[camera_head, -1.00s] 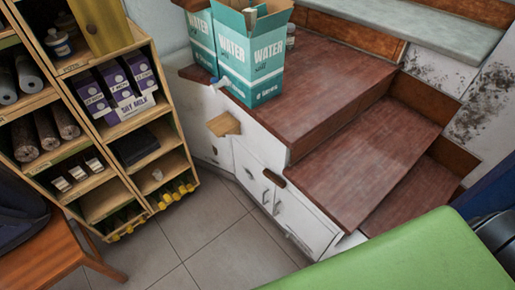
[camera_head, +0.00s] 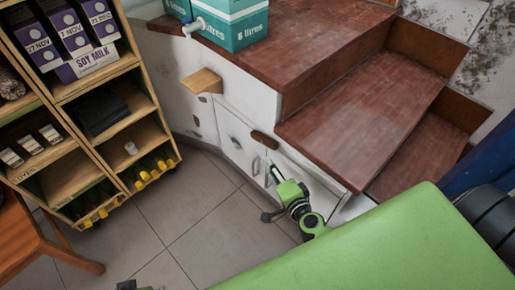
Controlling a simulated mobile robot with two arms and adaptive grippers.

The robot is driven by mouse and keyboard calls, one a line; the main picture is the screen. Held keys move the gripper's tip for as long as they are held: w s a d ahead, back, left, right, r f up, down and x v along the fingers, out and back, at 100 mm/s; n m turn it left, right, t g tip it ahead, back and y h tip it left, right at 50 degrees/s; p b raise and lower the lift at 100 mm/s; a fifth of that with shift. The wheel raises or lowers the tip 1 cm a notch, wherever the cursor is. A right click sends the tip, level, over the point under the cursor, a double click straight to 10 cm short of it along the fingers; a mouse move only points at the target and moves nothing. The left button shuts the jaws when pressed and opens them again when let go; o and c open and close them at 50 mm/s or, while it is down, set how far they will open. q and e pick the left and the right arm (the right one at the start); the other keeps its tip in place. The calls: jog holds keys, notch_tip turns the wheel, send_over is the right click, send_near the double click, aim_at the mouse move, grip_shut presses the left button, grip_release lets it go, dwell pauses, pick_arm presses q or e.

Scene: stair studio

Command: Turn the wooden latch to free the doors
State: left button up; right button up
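The wooden latch (camera_head: 265,140) is a small brown oblong block at the top of the white cabinet doors (camera_head: 240,133) under the stairs. It lies lengthwise along the upper edge, near where the doors meet. The doors look closed. My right gripper (camera_head: 272,207), green and black, is in front of the lower cabinet front, below the latch and apart from it. Its fingers are small and partly hidden, so its opening is unclear. A dark and green tip at the bottom edge appears to be my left gripper (camera_head: 132,286), mostly cut off.
A wooden shelf (camera_head: 154,113) with soy milk cartons and bottles stands on the left. A light wooden bracket (camera_head: 202,81) juts from the cabinet. Teal water boxes (camera_head: 236,26) stand on the top step. An orange wooden stool (camera_head: 45,250) is at lower left. Tiled floor between is clear.

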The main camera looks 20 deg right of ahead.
jog(key=r+m+b, duration=0.1)
jog(key=r+m, duration=0.1)
pick_arm(q)
jog(key=v, duration=0.5)
pick_arm(e)
send_near(257, 139)
jog(key=shift+t, duration=0.3)
jog(key=b+x, duration=0.1)
jog(key=x, duration=0.1)
jog(key=b+x, duration=0.1)
jog(key=x, duration=0.2)
jog(key=b+x, duration=0.1)
jog(key=x, duration=0.1)
jog(key=shift+w+f, duration=0.15)
jog(key=shift+f, duration=0.15)
jog(key=shift+x, duration=0.8)
pick_arm(q)
jog(key=shift+w+d+f+t+h, duration=0.1)
jog(key=shift+w+d+t, duration=0.15)
jog(key=shift+w+t, duration=0.45)
jog(key=shift+w+d+t+h, duration=0.1)
jog(key=shift+w+d+t, duration=0.15)
jog(key=shift+w, duration=0.9)
jog(key=shift+w+d+f+t+h, duration=0.1)
jog(key=shift+w+d+t, duration=0.1)
jog(key=shift+w+t, duration=0.55)
pick_arm(e)
jog(key=shift+w, duration=0.25)
pick_arm(q)
jog(key=shift+w, duration=0.15)
